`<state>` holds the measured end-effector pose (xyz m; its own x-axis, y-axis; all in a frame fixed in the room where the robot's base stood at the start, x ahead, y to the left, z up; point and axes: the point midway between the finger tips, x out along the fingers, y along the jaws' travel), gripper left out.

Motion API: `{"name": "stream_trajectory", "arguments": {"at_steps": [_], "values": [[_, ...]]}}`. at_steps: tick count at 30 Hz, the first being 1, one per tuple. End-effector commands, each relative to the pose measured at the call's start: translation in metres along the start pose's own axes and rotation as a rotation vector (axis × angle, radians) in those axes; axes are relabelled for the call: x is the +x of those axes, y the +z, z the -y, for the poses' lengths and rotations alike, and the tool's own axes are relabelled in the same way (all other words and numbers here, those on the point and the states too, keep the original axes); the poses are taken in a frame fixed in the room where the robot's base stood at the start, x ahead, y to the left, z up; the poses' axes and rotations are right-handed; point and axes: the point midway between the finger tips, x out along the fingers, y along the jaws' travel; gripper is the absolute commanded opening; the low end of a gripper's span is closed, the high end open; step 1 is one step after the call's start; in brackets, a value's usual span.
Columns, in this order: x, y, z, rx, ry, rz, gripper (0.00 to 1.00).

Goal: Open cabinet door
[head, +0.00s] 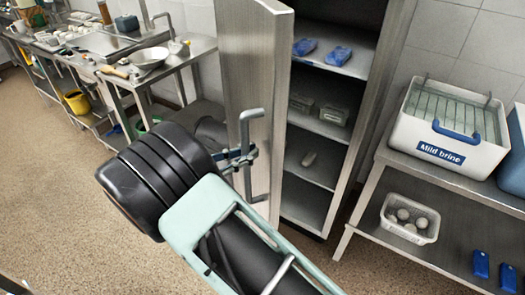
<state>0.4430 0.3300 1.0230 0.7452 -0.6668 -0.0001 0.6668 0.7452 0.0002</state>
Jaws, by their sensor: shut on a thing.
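The cabinet door (255,60) is a tall grey metal panel, standing open and swung out to the left of the cabinet (376,95). Its handle (247,180) is a vertical grey bar with bent ends on the door's face. My gripper (246,156) is shut on the handle around the middle of the bar. Inside the cabinet, several shelves show, with blue items (322,50) on the top visible one.
A metal rack (372,172) on the right holds a "Mild brine" container (448,128) and a white perforated basket (387,213). A steel counter (188,56) with a pan (150,58) stands at the back left. Speckled floor (60,200) is clear at left.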

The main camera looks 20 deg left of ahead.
Motion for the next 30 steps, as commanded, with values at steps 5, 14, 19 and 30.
{"name": "stream_trajectory", "arguments": {"at_steps": [5,14,19,30], "values": [[-0.024,-0.002,-0.007,-0.003,-0.003,-0.001,0.0],[-0.044,-0.002,-0.013,-0.005,-0.006,-0.001,0.0],[-0.047,-0.002,-0.014,-0.006,-0.006,0.0,0.0],[-0.047,-0.003,-0.014,-0.008,-0.005,-0.001,0.24]]}}
